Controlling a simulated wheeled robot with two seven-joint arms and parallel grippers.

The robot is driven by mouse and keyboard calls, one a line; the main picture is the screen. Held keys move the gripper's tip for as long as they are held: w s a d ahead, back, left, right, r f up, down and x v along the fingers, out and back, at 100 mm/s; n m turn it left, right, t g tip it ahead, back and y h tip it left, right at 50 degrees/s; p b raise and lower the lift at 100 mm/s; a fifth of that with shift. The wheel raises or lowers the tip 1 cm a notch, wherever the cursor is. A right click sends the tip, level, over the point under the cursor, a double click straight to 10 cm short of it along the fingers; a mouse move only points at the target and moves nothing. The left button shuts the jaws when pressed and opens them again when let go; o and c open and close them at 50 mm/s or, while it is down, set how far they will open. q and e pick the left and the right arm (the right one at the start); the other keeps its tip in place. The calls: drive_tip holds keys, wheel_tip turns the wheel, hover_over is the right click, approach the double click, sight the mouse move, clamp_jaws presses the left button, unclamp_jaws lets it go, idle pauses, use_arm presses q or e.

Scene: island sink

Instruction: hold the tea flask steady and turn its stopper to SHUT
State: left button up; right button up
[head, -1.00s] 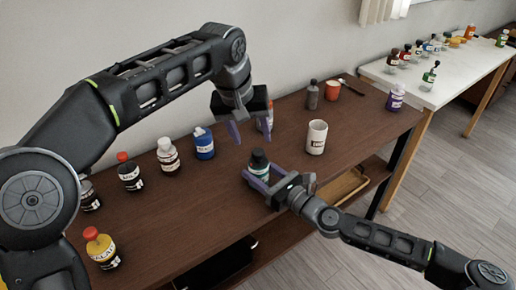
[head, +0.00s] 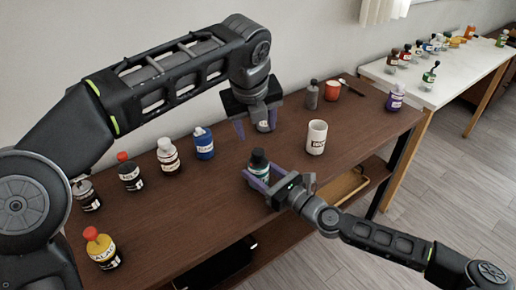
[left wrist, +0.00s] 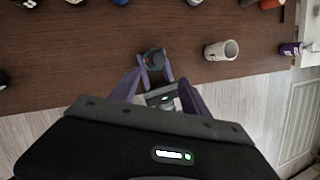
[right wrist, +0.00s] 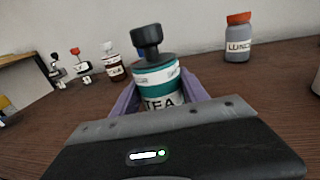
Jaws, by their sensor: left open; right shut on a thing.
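The tea flask (head: 261,171) stands upright near the table's front edge. In the right wrist view it is a bottle with a teal band and a TEA label (right wrist: 158,80), topped by a black stopper (right wrist: 147,38). My right gripper (head: 264,178) is shut around the flask's body, one purple finger on each side. My left gripper (head: 256,127) is open and empty, above and behind the flask, apart from the stopper. In the left wrist view the stopper (left wrist: 154,59) lies beyond my open fingers. Any mark for the stopper's setting cannot be read.
A white mug (head: 316,137) stands right of the flask. A blue bottle (head: 203,143) and several other bottles line the left. A grey flask with an orange lid (right wrist: 238,38) stands behind. The wood between is clear.

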sight(258, 151)
use_arm(q)
drive_tip(key=m, duration=0.5)
drive_tip(key=shift+a+m, duration=0.1)
drive_tip(key=shift+m, duration=0.2)
drive_tip(key=shift+w, duration=0.1)
drive_tip(key=x, duration=1.2)
drive_tip(key=shift+c, duration=0.5)
clamp_jaws()
